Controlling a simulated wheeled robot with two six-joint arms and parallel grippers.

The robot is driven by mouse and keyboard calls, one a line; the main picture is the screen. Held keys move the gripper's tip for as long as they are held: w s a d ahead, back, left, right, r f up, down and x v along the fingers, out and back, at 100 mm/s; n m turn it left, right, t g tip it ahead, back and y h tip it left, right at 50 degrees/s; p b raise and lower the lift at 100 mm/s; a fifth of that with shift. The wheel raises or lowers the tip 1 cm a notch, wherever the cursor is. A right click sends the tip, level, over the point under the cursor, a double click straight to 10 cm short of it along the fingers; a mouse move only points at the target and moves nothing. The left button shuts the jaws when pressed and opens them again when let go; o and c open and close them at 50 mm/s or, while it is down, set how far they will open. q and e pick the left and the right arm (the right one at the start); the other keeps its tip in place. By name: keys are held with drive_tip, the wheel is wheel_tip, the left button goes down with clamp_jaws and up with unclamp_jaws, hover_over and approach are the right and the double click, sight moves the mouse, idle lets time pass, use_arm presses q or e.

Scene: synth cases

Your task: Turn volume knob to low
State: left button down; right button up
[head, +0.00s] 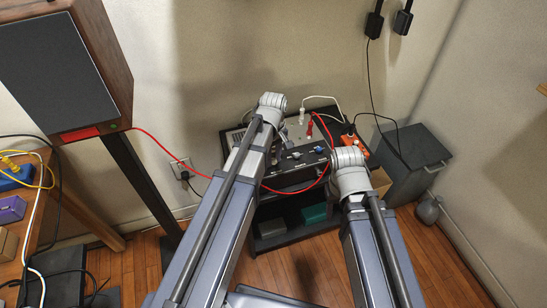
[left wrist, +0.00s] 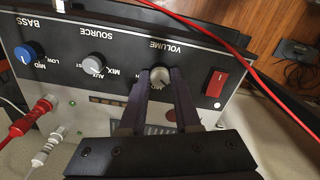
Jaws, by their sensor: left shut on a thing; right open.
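The volume knob (left wrist: 160,75) is a small grey knob under the upside-down word VOLUME on the black front panel of an amplifier (left wrist: 125,52). My left gripper (left wrist: 163,82) is shut on the knob, one dark finger on each side. The knob's pointer is too small to read for certain. In the head view the amplifier's panel (head: 301,159) lies beyond my left arm, which hides part of it. My left gripper (head: 274,150) reaches down there. My right gripper (head: 350,162) is to the right of the panel, apart from the volume knob; its jaws are mostly hidden.
A grey source knob (left wrist: 95,65), a blue knob (left wrist: 28,53) and a red switch (left wrist: 215,83) flank the volume knob. Red and white plugs (left wrist: 35,114) and a red cable (left wrist: 230,45) are close by. A speaker (head: 60,70) stands left, a grey cabinet (head: 412,165) right.

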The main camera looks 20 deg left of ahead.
sight(273, 160)
use_arm(q)
drive_tip(key=shift+n, duration=0.6)
drive_tip(key=c, duration=0.6)
unclamp_jaws()
wheel_tip(273, 160, up, 8)
drive_tip(key=p, duration=0.8)
drive_tip(key=shift+f, duration=0.15)
